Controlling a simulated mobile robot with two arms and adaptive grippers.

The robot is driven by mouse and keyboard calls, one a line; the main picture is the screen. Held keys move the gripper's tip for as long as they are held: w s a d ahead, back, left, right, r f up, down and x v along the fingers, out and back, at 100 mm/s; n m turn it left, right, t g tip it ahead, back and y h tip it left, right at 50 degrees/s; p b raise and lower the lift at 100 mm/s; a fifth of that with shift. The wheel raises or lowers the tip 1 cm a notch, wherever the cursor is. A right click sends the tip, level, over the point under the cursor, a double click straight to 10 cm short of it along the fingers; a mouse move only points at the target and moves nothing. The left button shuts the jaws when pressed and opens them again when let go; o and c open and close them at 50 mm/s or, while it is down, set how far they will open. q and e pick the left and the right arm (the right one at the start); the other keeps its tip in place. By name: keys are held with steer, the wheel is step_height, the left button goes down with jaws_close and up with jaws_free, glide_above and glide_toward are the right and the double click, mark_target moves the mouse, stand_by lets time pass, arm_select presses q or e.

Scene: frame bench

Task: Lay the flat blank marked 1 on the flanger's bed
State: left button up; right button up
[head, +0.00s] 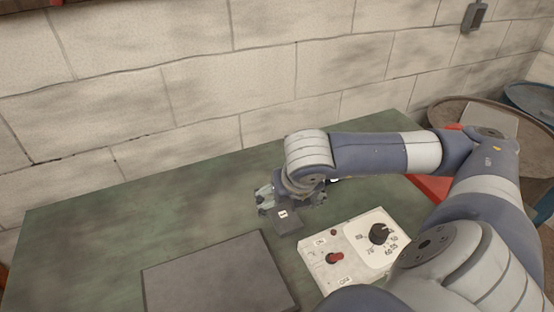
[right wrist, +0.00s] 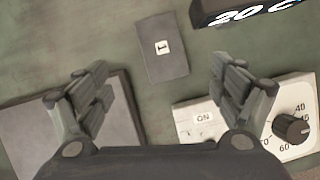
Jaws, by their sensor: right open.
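The flat blank marked 1 (head: 289,226) is a small dark grey plate with a white label, lying on the green bench top. It also shows in the right wrist view (right wrist: 165,63), ahead of the fingertips and between their lines. My right gripper (head: 291,203) is open and empty, above the bench beside the blank; in the right wrist view its fingers (right wrist: 162,80) are spread wide. A wide dark grey slab (head: 215,278), which looks like the flanger's bed, lies left of the control box. Part of it shows under the left finger in the wrist view (right wrist: 40,130). My left gripper is not in view.
A white control box (head: 345,262) with a dial and a red-knobbed switch stands right of the slab. A dark object lettered "20 C" (right wrist: 245,10) lies beyond the blank. The green bench (head: 110,225) is clear at left; a block wall (head: 190,90) stands behind.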

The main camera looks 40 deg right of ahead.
glide_above(285, 216)
steer(key=s+a, duration=0.2)
steer(key=f, duration=0.3)
steer(key=f+p, duration=0.1)
steer(key=shift+w+d+f, duration=0.15)
steer(key=shift+d+f, duration=0.1)
steer(key=shift+f, duration=0.15)
steer(key=shift+w+d+f, duration=0.1)
steer(key=shift+f, duration=0.2)
steer(key=p+x, duration=0.2)
steer(key=x, duration=0.1)
steer(key=shift+d+f, duration=0.15)
steer(key=shift+f, duration=0.05)
steer(key=shift+w+d+f, duration=0.1)
steer(key=shift+w+f, duration=0.05)
steer(key=shift+f, duration=0.35)
steer(key=shift+f+b, duration=0.25)
steer(key=shift+b, duration=0.4)
steer(key=c, duration=1.5)
